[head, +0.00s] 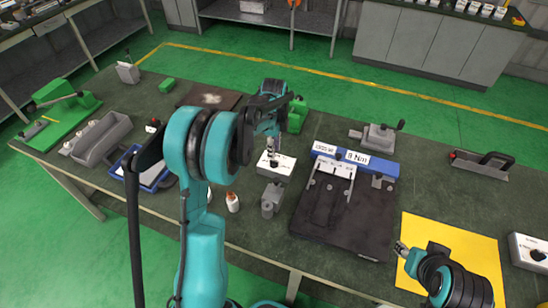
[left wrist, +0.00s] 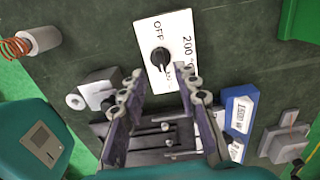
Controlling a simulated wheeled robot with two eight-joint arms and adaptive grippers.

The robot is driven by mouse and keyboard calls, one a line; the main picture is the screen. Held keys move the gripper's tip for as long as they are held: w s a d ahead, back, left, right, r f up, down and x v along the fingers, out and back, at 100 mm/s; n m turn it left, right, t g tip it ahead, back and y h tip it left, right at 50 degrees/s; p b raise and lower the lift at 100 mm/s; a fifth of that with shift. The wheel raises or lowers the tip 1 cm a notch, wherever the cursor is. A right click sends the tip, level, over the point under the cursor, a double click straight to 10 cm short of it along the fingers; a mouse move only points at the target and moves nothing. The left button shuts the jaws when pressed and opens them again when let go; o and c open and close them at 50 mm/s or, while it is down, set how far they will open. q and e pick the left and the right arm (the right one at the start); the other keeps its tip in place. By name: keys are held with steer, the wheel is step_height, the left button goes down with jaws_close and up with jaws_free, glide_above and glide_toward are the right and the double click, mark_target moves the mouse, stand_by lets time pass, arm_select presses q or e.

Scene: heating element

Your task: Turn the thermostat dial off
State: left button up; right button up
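The thermostat is a white box (left wrist: 178,28) with a black dial (left wrist: 160,57) in the left wrist view. "OFF" and "200" are printed on its face, and another mark below the dial is partly covered. I cannot tell which mark the dial points to. In the head view the thermostat (head: 284,168) lies on the table in front of my left gripper (head: 270,148). In the left wrist view my left gripper (left wrist: 160,84) is open and empty, its fingers apart, with the dial showing between and beyond their tips. My right gripper (head: 403,250) is over the yellow mat; its fingers are unclear.
A yellow mat (head: 480,250) lies farther right. A green block (head: 298,117) is behind.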

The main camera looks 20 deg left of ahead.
mark_target(274, 163)
arm_select(q)
step_height(274, 163, down, 5)
steer(key=shift+f+b, duration=0.1)
steer(key=shift+b, duration=0.4)
steer(key=shift+c, duration=0.4)
jaws_close()
